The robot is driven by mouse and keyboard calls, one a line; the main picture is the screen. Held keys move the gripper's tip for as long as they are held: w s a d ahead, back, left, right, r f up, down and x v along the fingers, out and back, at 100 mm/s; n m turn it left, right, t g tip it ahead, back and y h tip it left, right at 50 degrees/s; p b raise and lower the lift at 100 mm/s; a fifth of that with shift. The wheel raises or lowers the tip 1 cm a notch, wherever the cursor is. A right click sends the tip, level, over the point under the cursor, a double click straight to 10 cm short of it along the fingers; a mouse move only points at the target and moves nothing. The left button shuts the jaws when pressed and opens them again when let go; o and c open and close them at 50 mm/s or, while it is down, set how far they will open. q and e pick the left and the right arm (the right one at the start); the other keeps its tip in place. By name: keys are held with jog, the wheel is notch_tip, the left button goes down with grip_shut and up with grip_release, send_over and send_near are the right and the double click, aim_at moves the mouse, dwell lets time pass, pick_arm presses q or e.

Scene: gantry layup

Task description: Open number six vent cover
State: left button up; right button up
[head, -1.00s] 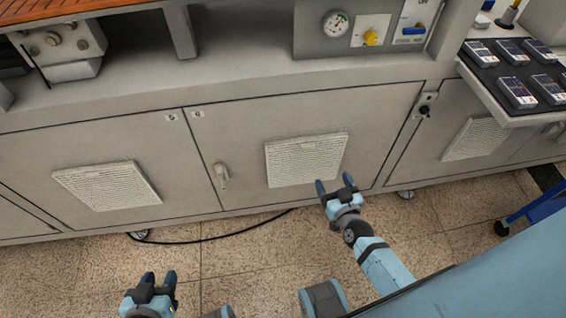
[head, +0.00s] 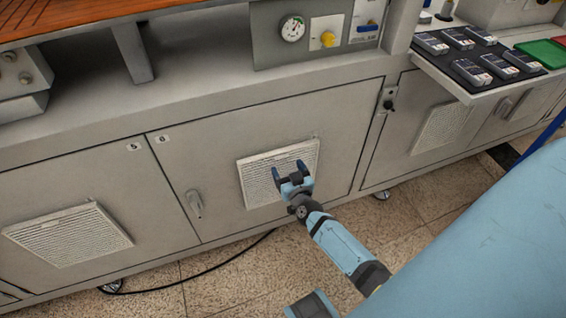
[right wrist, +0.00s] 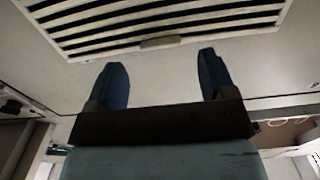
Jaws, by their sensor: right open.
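The number six vent cover (head: 262,188) is a white louvred panel on the cabinet door (head: 340,125) whose label reads as 6 (head: 164,138). It lies flat against the door, closed as far as I can see. In the right wrist view the vent cover (right wrist: 160,22) fills the top, with a small tab (right wrist: 160,42) at its lower edge. My right gripper (head: 290,172) is open and empty in front of the vent's lower right part. Its two fingers (right wrist: 163,80) point toward the tab and stand apart on either side of it.
The door's handle (head: 195,204) is left of the vent. Another vent (head: 68,236) is on door 5. A latch (head: 387,99) sits to the right. A tray of handheld devices (head: 490,85) juts out at upper right. A black cable (head: 215,268) lies on the floor.

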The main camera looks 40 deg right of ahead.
aim_at(283, 161)
jog(key=shift+x, duration=1.95)
jog(key=shift+a, duration=0.1)
jog(key=shift+b, duration=0.35)
jog(key=c, duration=1.3)
